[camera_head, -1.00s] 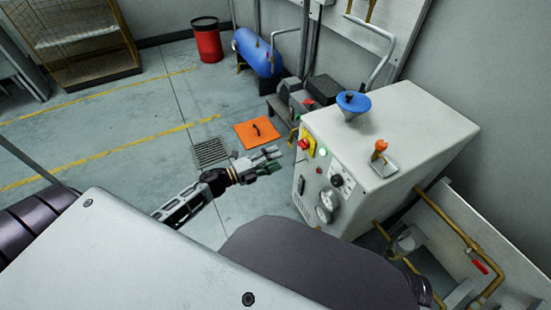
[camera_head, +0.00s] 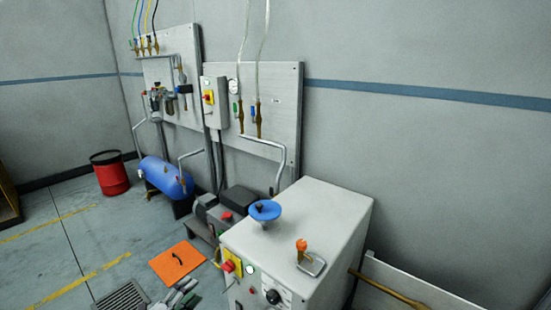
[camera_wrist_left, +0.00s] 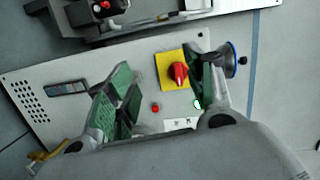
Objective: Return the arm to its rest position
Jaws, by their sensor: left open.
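My left gripper (camera_head: 177,297) shows at the bottom edge of the head view, in front of and left of the white machine cabinet (camera_head: 330,215). In the left wrist view its two green-padded fingers (camera_wrist_left: 160,90) are apart with nothing between them. Behind them is the cabinet's panel with a red knob on a yellow plate (camera_wrist_left: 172,72), a red button and a lit green button. The rest of my left arm is out of the head view. My right gripper is in neither view.
A blue funnel-like part (camera_head: 264,211) and an orange-topped fitting (camera_head: 301,248) stand on the cabinet. An orange floor plate (camera_head: 177,262), a blue tank (camera_head: 166,178) and a red drum (camera_head: 110,175) are left of it. Wall panels (camera_head: 283,100) stand behind. Open floor lies at left.

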